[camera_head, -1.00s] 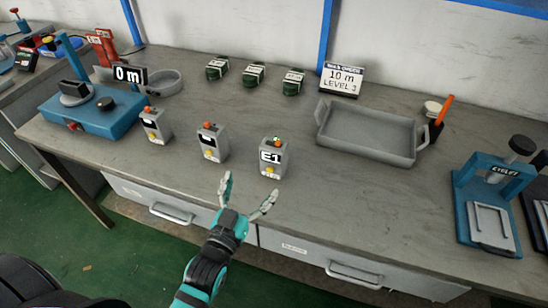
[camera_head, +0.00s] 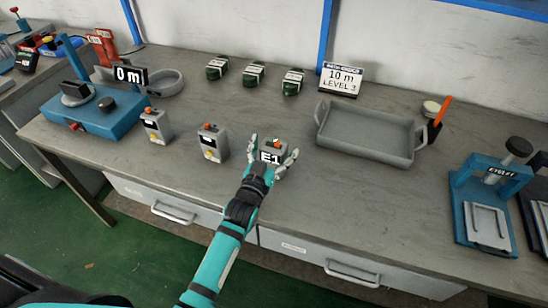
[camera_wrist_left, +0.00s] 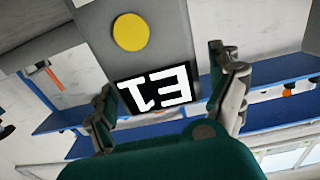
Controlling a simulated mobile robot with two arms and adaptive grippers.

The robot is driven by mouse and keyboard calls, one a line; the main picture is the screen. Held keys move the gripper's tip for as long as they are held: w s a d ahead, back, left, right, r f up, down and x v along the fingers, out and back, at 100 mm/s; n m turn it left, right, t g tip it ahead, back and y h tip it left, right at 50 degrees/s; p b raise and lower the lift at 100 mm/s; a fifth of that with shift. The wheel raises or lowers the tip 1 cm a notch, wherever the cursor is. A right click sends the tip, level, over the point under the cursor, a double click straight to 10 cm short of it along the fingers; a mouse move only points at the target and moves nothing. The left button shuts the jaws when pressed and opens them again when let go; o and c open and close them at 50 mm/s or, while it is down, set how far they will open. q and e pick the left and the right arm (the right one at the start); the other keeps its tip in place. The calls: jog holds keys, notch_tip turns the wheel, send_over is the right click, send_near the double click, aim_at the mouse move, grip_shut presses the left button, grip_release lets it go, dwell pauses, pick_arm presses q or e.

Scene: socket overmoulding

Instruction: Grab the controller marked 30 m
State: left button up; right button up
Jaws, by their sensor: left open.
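Three grey controllers with orange-red top buttons stand in a row on the bench. The right one (camera_head: 276,149) has a label reading E1; no 30 m marking is readable on any. My left gripper (camera_head: 273,145) is open, with one finger on each side of the E1 controller. In the left wrist view the E1 controller (camera_wrist_left: 90,38), with its yellow button and upside-down label, is between the open fingers (camera_wrist_left: 162,75); contact cannot be told. The middle controller (camera_head: 213,143) and left controller (camera_head: 156,126) have labels too small to read. My right gripper is not in view.
A grey tray (camera_head: 322,120) lies right of the E1 controller. Blue presses stand left (camera_head: 118,122) and right (camera_head: 468,195). The bench's front edge is close below my arm.

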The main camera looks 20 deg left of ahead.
pick_arm(q)
jog(key=shift+c, duration=0.2)
jog(key=c, duration=1.3)
jog(key=shift+o, duration=0.2)
jog(key=shift+r, duration=0.15)
